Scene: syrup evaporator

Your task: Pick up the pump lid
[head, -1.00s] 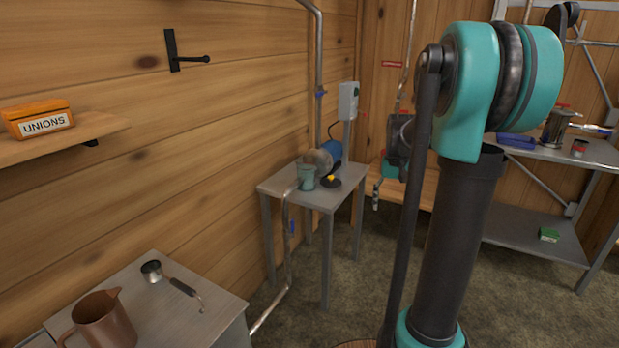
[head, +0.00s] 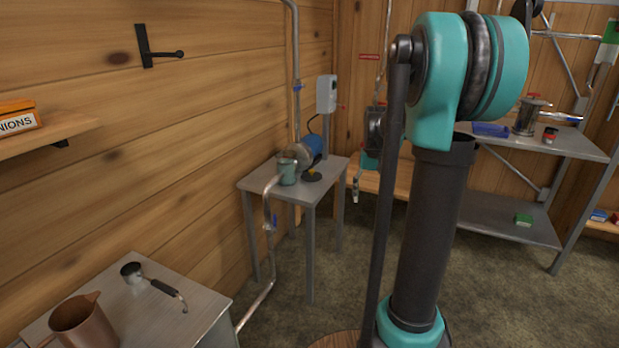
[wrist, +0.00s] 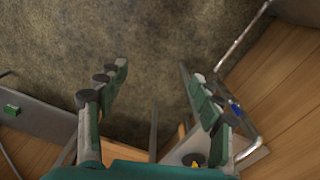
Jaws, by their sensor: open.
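The pump lid (head: 313,177) looks like a small black disc with a yellow knob. It lies on the small grey metal table (head: 325,180) against the wood wall, just in front of the blue pump motor (head: 312,146). In the wrist view the lid (wrist: 194,160) shows at the bottom edge, partly cut off behind my gripper's base. My gripper (wrist: 153,67) is open and empty, with its fingers spread over bare floor. In the head view my gripper (head: 360,180) hangs to the right of the table, apart from the lid and partly hidden by my arm.
A copper jug (head: 84,325) and a ladle (head: 150,282) are on the near-left bench. The floor between is clear.

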